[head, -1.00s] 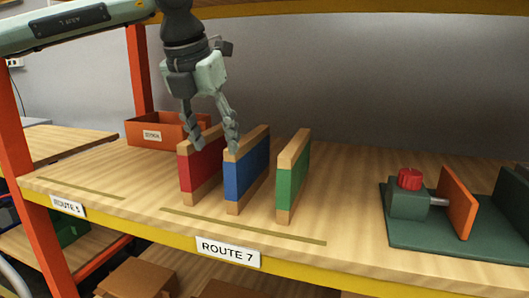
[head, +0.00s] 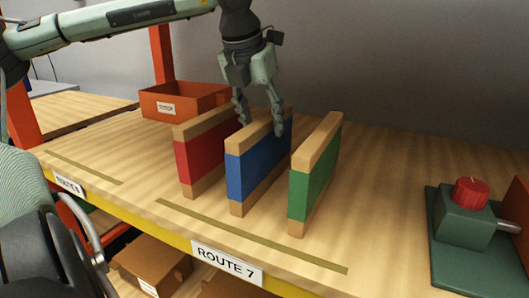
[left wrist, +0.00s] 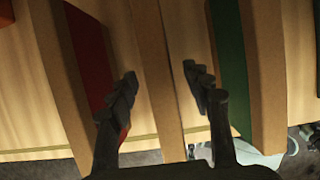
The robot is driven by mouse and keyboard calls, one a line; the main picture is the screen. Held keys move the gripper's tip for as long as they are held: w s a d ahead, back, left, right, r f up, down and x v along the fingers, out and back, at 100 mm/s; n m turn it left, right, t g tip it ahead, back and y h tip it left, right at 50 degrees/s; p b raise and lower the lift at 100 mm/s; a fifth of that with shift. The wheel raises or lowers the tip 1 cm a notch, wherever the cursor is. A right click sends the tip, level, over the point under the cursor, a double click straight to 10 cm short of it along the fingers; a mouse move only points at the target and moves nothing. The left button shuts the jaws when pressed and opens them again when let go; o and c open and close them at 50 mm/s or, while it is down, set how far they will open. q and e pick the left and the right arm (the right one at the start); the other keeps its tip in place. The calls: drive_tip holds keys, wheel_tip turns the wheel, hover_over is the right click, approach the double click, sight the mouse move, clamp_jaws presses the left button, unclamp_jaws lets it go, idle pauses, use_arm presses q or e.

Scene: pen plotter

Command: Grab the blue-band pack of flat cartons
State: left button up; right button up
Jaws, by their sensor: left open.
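The blue-band pack (head: 258,165) stands upright on the wooden shelf, between a red-band pack (head: 195,160) and a green-band pack (head: 315,180). My left gripper (head: 262,126) is open above and around the top of the blue-band pack, one finger on each side. In the left wrist view, the pack's tan top edge (left wrist: 158,70) runs between the open fingers (left wrist: 160,82), with no visible grip on it. The red band (left wrist: 92,50) lies left of them and the green band (left wrist: 228,60) right. My right gripper is not in view.
An orange bin (head: 185,100) stands behind at the left. A green fixture with a red knob (head: 470,192) sits at the right. The Route 7 label (head: 227,265) marks the shelf's front edge. Gaps between the packs are narrow; bare shelf lies right of the green-band pack.

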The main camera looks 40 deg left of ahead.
use_arm(q)
drive_tip(key=shift+x, duration=1.2)
clamp_jaws()
drive_tip(key=shift+r, duration=0.1)
